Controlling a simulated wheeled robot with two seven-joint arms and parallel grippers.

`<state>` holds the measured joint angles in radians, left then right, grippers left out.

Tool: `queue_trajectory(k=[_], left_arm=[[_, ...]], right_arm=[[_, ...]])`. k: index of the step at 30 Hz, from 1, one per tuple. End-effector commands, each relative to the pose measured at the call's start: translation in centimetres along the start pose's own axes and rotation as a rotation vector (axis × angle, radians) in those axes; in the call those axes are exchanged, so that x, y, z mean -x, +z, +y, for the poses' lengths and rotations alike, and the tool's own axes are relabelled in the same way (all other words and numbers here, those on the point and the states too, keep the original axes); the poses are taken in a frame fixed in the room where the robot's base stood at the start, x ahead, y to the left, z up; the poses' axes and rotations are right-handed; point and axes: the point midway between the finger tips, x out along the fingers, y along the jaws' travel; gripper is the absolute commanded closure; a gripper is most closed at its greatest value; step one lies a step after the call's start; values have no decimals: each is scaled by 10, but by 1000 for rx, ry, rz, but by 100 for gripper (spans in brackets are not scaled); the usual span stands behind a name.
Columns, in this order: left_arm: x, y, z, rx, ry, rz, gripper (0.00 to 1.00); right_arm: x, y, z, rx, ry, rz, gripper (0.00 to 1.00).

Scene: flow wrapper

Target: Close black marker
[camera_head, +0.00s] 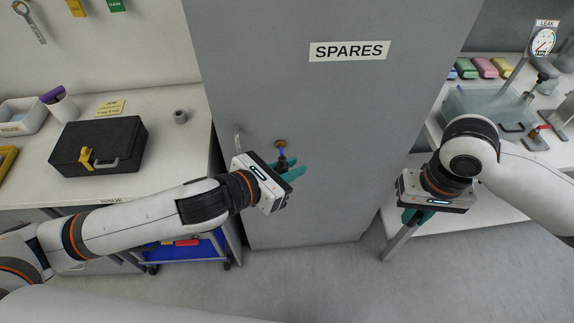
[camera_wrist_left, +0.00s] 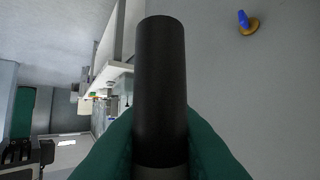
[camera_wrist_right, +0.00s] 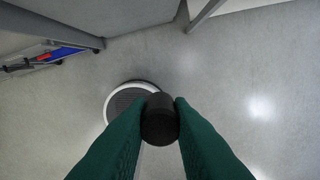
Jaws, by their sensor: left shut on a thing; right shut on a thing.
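A black cylinder (camera_wrist_left: 161,75), a part of the black marker, is held between the green fingers of my left gripper (camera_head: 293,172). In the left wrist view it reaches well past the fingertips, with a flat far end and a greyer band near the fingers. My left gripper is in front of the grey cabinet. My right gripper (camera_head: 416,216) is shut on a short black round piece (camera_wrist_right: 160,119), seen nearly end-on at its fingertips; it looks like the cap, but I cannot tell for sure. The two pieces are well apart. No writing tip shows.
The grey SPARES cabinet (camera_head: 330,110) stands close behind my left gripper, with a blue key (camera_head: 282,151) in its brass lock. A black case (camera_head: 99,146) is on the left bench. The right bench (camera_head: 480,225) is near my right gripper. Open space lies between the grippers.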

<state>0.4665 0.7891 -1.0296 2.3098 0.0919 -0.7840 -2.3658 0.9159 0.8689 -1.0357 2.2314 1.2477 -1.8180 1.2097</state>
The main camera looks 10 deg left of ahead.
Motion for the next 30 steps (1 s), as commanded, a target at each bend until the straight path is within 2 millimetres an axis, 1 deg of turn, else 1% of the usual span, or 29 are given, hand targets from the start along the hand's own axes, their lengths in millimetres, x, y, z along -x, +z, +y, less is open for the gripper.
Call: queue_trajectory(k=[2,4,7,11,12,16,21,24,27,30], left_arm=[[0,0,0,0,0,0,100],[0,0,0,1,0,0,100],[0,0,0,1,-1,1,100],[0,0,0,1,-1,1,100],[0,0,0,1,-1,0,100],[0,0,0,1,-1,0,100],[0,0,0,1,-1,1,100],[0,0,0,1,-1,1,100],[0,0,0,1,-1,1,100],[0,0,0,1,-1,1,100]], right_arm=[[2,2,4,7,1,-1,100],[5,7,12,23,1,-3,100],[14,18,32,64,3,-5,100],[35,36,73,151,1,-8,100],[42,41,86,181,0,-8,100],[68,52,130,279,-2,-8,100],[104,56,185,404,-3,-8,100],[121,54,211,465,-3,-6,100],[134,51,231,510,-3,-5,100],[142,48,244,538,-2,-3,100]])
